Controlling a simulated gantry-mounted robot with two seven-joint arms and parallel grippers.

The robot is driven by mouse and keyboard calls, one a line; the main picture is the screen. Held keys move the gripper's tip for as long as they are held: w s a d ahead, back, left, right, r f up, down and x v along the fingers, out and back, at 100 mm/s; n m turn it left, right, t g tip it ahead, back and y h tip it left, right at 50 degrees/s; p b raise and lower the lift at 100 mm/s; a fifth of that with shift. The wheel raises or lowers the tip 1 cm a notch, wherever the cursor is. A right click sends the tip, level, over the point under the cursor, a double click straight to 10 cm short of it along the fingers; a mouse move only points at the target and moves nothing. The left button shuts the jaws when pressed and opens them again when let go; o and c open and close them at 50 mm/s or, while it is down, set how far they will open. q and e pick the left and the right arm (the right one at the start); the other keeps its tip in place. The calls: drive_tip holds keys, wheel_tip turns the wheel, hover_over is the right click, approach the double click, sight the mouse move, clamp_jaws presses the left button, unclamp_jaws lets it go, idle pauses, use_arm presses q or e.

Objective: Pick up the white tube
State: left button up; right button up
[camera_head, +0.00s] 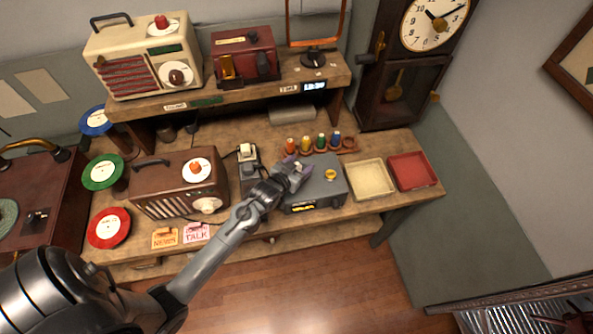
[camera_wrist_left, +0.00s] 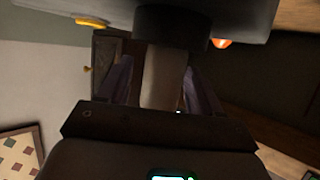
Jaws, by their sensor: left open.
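My left gripper (camera_head: 297,170) reaches over the grey box (camera_head: 322,187) on the workbench, at the left part of its top. In the left wrist view, a pale off-white tube (camera_wrist_left: 164,78) stands between the two open purple-grey fingers (camera_wrist_left: 165,88). The tube's far end meets a dark round socket (camera_wrist_left: 171,27) on the box. I cannot tell whether either finger touches the tube. In the head view the gripper hides the tube. My right gripper is not in view.
A rack of several coloured tubes (camera_head: 321,142) stands behind the box. A cream tray (camera_head: 370,180) and a red tray (camera_head: 412,171) lie to its right. A small dark device (camera_head: 249,172) and a brown radio (camera_head: 181,186) stand left. The shelf (camera_head: 240,97) overhangs the back.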

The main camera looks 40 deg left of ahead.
use_arm(q)
drive_tip(key=shift+c, duration=0.3)
drive_tip(key=c, duration=0.7)
drive_tip(key=shift+r, duration=0.1)
drive_tip(key=shift+c, duration=0.2)
